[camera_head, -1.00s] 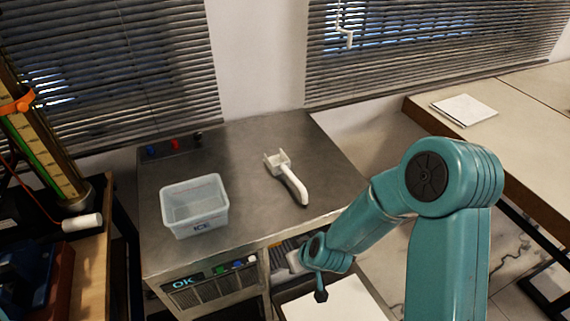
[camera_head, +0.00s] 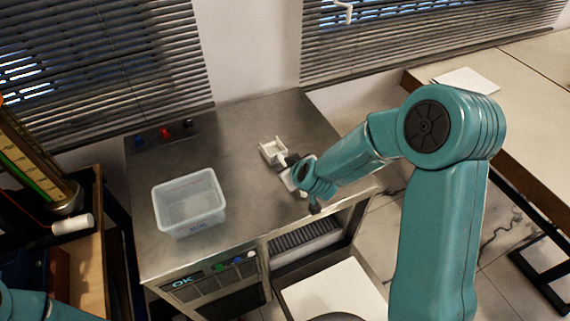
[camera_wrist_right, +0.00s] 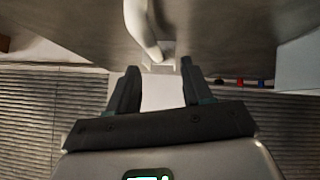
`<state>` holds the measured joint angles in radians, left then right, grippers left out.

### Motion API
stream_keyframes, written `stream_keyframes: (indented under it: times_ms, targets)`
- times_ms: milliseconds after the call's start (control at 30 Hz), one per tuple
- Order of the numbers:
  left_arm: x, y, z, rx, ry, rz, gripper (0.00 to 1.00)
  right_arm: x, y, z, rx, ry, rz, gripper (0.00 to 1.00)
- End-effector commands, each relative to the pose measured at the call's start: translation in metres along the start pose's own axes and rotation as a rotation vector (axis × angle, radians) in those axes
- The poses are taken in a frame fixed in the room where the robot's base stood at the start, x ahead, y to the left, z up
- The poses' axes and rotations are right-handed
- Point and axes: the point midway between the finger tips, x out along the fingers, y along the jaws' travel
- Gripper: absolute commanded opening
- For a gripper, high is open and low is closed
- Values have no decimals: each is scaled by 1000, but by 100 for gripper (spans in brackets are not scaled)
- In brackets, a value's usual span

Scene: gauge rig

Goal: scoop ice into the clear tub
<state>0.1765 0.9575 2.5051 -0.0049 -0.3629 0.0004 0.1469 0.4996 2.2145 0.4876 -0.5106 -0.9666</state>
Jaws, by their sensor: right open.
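The clear tub (camera_head: 190,203) stands upright on the left of the steel counter and looks empty, with an ice label on its front. In the right wrist view the scoop's handle (camera_wrist_right: 142,25) comes in from the top, just beyond my right gripper (camera_wrist_right: 157,75). That gripper is open, with nothing between its fingers. My left gripper is out of view. I see no loose ice clearly.
The steel counter (camera_head: 235,125) has clear room behind the tub and scoop. An open bay (camera_head: 305,238) with a dark grille is below its front edge, beside an OK display (camera_head: 183,281). A wooden bench with a gauge column (camera_head: 40,170) is at left.

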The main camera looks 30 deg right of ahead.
Motion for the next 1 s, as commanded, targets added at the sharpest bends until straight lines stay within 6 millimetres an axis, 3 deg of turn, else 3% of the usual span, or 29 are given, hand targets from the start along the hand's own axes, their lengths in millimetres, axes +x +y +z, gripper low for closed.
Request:
stream_keyframes:
  times_ms: [600,867,1000]
  targets:
    - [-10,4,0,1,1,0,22,78,10,-2,-1,-1,-1,50]
    - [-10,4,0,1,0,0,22,82,10,-2,-1,0,-1,50]
    - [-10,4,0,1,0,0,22,82,10,-2,0,0,-1,4]
